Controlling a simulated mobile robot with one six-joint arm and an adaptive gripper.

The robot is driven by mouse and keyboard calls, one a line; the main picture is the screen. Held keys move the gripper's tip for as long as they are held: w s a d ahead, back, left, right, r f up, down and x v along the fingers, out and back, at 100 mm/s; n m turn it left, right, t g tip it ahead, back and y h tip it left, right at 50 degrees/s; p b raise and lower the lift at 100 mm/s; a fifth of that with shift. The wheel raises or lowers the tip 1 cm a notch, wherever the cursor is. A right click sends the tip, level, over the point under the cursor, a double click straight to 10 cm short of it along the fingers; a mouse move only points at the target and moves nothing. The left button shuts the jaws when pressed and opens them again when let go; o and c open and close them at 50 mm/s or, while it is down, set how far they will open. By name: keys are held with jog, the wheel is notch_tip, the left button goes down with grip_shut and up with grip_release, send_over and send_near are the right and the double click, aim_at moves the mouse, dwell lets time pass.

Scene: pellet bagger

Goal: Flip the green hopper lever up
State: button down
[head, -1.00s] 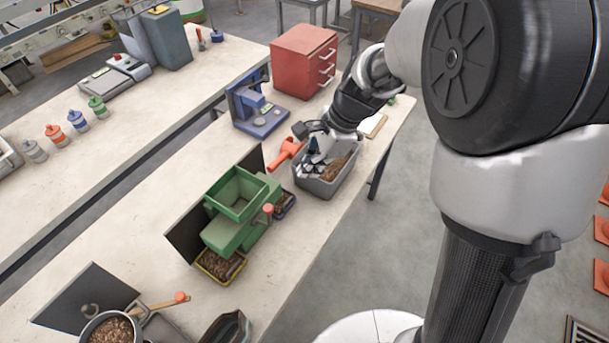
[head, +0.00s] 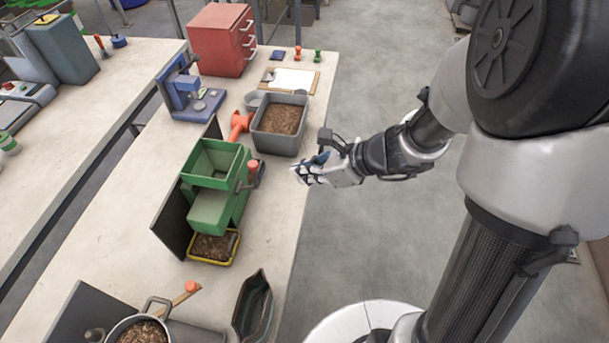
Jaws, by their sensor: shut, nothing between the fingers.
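The green hopper (head: 213,163) stands on the bench with its open top empty. Its lever (head: 252,170) is on the right side, with a salmon-red knob on a grey arm; the knob stands near the hopper's rim height. My gripper (head: 294,174) is shut and empty. It points left toward the lever from the bench's right edge, with a clear gap between them. A yellow-rimmed tray (head: 213,247) of brown pellets sits under the hopper's front.
A grey bin (head: 279,125) of pellets and an orange scoop (head: 239,125) stand behind the hopper. A blue press (head: 188,92) and red drawers (head: 222,40) are farther back. A pot of pellets (head: 140,330) and a dark open container (head: 253,308) are in front.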

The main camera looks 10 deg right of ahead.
aim_at(257, 168)
jog(key=w+a+f+b, duration=0.1)
jog(key=w+a+f, duration=0.3)
jog(key=a, duration=0.3)
jog(key=shift+w+a+b, duration=0.15)
jog(key=shift+w+b, duration=0.2)
jog(key=shift+w, duration=0.05)
jog(key=shift+w+a+r, duration=0.35)
jog(key=shift+a+r, duration=0.15)
jog(key=shift+a, duration=0.3)
jog(key=shift+r+p, duration=0.15)
jog(key=shift+p, duration=0.15)
